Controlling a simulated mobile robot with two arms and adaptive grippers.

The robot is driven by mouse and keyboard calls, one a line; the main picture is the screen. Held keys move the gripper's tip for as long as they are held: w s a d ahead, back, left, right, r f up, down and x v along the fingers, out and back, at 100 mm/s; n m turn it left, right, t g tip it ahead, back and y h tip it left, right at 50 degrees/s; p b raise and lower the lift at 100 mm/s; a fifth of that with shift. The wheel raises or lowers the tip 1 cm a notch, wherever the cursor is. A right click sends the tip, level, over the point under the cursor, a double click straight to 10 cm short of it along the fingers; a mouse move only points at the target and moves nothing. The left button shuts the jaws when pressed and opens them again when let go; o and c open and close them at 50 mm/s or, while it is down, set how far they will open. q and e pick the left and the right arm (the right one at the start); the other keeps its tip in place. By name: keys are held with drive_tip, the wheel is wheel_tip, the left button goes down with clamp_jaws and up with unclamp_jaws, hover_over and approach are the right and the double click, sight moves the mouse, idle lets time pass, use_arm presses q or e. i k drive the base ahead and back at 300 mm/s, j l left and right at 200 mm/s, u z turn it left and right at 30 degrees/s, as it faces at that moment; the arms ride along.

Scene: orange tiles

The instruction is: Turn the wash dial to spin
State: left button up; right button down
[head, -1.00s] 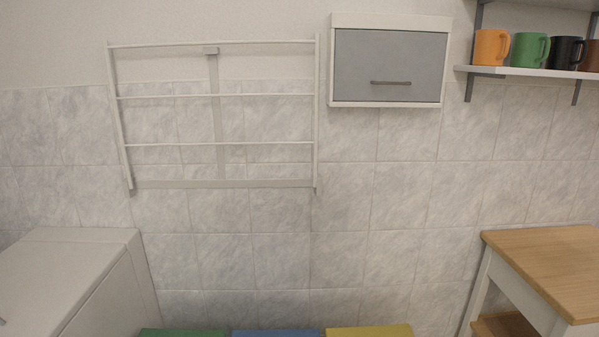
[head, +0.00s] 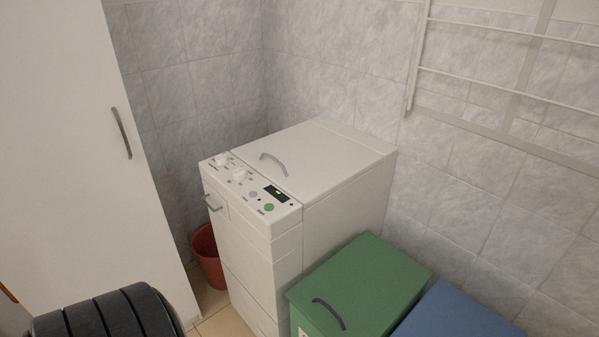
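The washing machine (head: 346,172) stands in the middle of the head view, in the corner by the tiled walls. Its lid on top is shut and has a curved grey handle (head: 274,163). The sloped front panel carries two white dials. One dial (head: 221,159) is at the far left end and the other dial (head: 239,174) is beside it. To their right are a small dark display (head: 276,193), a grey button and a green button (head: 269,207). The dial markings are too small to read. Neither gripper is in view.
A green lidded bin (head: 368,283) and a blue one (head: 462,315) stand right of the machine. A red bucket (head: 208,258) sits left of it. A tall white cabinet (head: 75,130) fills the left side. A drying rack (head: 500,80) hangs on the right wall.

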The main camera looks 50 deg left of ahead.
sight(221, 160)
drive_tip(key=u, duration=1.4)
drive_tip(key=j+z, duration=0.15)
drive_tip(key=i+j, duration=0.05)
drive_tip(key=j, duration=0.05)
